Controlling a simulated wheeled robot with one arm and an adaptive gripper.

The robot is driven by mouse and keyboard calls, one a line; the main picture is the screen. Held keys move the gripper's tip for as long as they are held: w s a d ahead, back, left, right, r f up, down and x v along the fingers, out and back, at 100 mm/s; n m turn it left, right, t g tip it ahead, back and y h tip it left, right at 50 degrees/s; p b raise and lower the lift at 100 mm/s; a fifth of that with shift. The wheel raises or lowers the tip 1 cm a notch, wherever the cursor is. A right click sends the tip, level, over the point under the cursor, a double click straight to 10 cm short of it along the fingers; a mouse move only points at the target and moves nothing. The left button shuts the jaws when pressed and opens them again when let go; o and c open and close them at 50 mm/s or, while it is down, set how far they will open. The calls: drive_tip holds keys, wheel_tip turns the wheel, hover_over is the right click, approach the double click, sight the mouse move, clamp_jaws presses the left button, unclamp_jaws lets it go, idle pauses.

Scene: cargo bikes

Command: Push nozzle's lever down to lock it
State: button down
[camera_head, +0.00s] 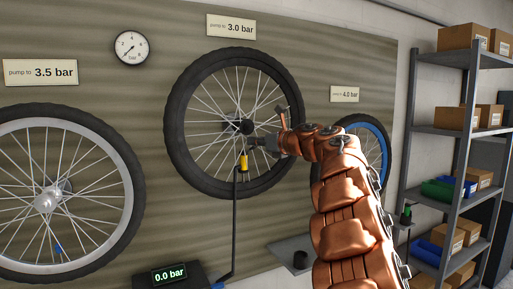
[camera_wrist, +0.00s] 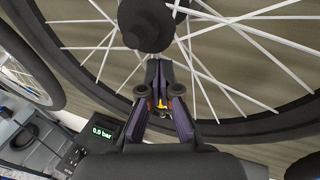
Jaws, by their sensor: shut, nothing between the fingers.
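The nozzle (camera_head: 243,162) has a yellow body on a black hose. It sits in the lower part of the middle wheel (camera_head: 180,125), below the hub. My gripper (camera_head: 254,142) is shut and empty, just above and to the right of the nozzle. Whether it touches the nozzle or its lever is unclear. In the wrist view my gripper (camera_wrist: 160,70) points toward the wheel, below the black hub (camera_wrist: 145,25). A small patch of yellow (camera_wrist: 161,103) shows between the fingers. The lever cannot be made out, so its position is unclear.
The pump display (camera_head: 169,274) reads 0.0 bar. A sign above the middle wheel (camera_head: 231,27) reads 3.0 bar. A silver-rimmed wheel (camera_head: 138,190) is at left and a blue-rimmed wheel (camera_head: 382,140) at right. Shelves with boxes (camera_head: 466,38) stand far right.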

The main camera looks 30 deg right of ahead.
drive_tip(key=shift+f+b, duration=1.7)
drive_tip(key=shift+f, duration=0.2)
drive_tip(key=b, duration=0.4)
approach(246, 152)
drive_tip(key=shift+v, duration=1.5)
drive_tip(key=shift+w+d+r, duration=0.1)
